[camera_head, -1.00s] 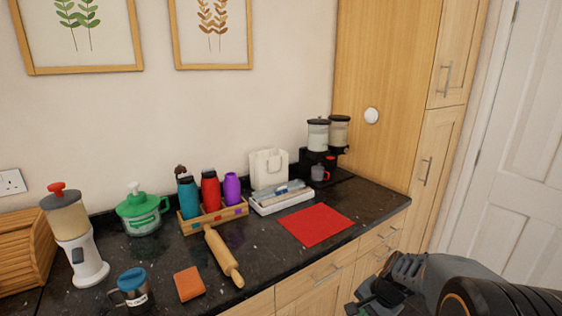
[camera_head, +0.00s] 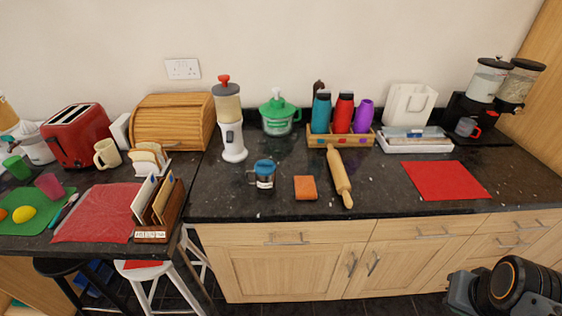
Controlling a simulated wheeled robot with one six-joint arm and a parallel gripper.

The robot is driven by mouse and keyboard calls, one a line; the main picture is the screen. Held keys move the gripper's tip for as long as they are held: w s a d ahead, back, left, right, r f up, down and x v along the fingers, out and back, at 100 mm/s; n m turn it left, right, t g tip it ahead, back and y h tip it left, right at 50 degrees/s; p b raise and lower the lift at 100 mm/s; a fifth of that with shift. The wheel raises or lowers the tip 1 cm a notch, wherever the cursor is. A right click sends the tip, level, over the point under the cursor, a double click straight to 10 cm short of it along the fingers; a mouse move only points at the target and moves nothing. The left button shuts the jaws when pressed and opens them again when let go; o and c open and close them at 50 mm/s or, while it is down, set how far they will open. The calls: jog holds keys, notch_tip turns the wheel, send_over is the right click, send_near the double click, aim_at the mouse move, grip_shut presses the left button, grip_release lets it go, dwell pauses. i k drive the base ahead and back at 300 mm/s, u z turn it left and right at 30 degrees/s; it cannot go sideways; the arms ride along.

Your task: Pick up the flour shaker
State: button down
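A steel cup-shaped shaker (camera_head: 263,178) with a blue lid, a side handle and a pale label stands upright on the dark granite counter (camera_head: 225,195), near its front edge. It best fits the flour shaker, but the label is too small to read. It stands left of an orange sponge-like block (camera_head: 305,187). My gripper (camera_head: 457,301) is only partly in view at the bottom right, in front of the drawers and far from the shaker. Its fingertips are not clearly visible, so its opening cannot be told.
A white dispenser with a red knob (camera_head: 230,124) and a green-lidded jug (camera_head: 279,116) stand behind the shaker. A rolling pin (camera_head: 339,177) lies to the right, before a bottle rack (camera_head: 325,141). A letter holder (camera_head: 163,212) stands left. Counter left of the shaker is bare.

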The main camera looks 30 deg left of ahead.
aim_at(265, 185)
jog(key=u, duration=4.1)
jog(key=i, duration=2)
jog(key=z, duration=3.15)
jog(key=i, duration=0.1)
jog(key=z, duration=0.6)
